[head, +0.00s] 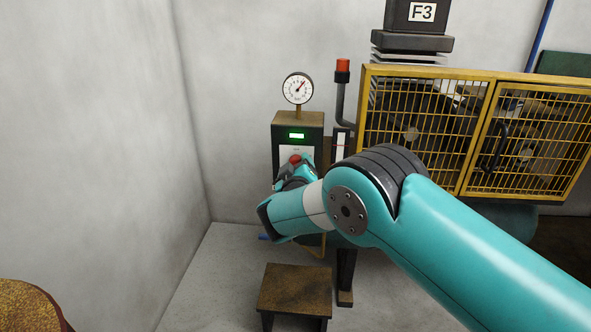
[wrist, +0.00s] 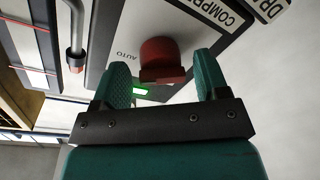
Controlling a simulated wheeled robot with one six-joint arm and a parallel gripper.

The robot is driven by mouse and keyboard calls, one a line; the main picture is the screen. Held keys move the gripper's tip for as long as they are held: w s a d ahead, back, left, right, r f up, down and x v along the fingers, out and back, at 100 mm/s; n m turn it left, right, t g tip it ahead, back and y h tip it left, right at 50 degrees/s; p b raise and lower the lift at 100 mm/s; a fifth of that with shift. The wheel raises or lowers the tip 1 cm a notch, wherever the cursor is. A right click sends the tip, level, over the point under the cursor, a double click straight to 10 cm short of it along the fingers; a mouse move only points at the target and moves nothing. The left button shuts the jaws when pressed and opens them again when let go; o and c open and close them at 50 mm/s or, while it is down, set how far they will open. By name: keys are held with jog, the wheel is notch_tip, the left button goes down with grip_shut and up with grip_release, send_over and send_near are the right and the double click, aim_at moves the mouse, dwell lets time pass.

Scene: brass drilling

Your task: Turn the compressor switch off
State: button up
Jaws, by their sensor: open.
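The compressor switch is a red knob (wrist: 163,60) on a pale plate (wrist: 120,25) lettered "AUTO" and "COMP…" in the wrist view. In the head view the red knob (head: 295,160) shows on the dark control box (head: 285,133), just above my gripper. My gripper (wrist: 158,75) is open, with one finger on each side of the knob in the wrist view. I cannot tell whether the fingers touch it. My wrist and arm hide the lower part of the box in the head view, and the knob's pointer position is not clear.
A green display (head: 297,136) is lit on the box, and a round gauge (head: 298,88) stands above it. A red-topped post (head: 342,70) and yellow mesh guard (head: 430,120) stand to the right. A brown stool (head: 295,290) stands below. Open floor lies left of it.

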jog(key=shift+w, duration=0.2)
jog(key=c, duration=0.8)
jog(key=shift+c, duration=0.2)
jog(key=shift+r+n, duration=0.1)
jog(key=shift+n, duration=0.2)
jog(key=n+p, duration=0.1)
jog(key=n, duration=0.4)
jog(key=shift+r+g+p, duration=0.15)
jog(key=shift+g+p, duration=0.15)
jog(key=n+h+p, duration=0.1)
jog(key=n, duration=0.4)
jog(key=shift+w+a+r, duration=0.1)
jog(key=shift+n, duration=0.4)
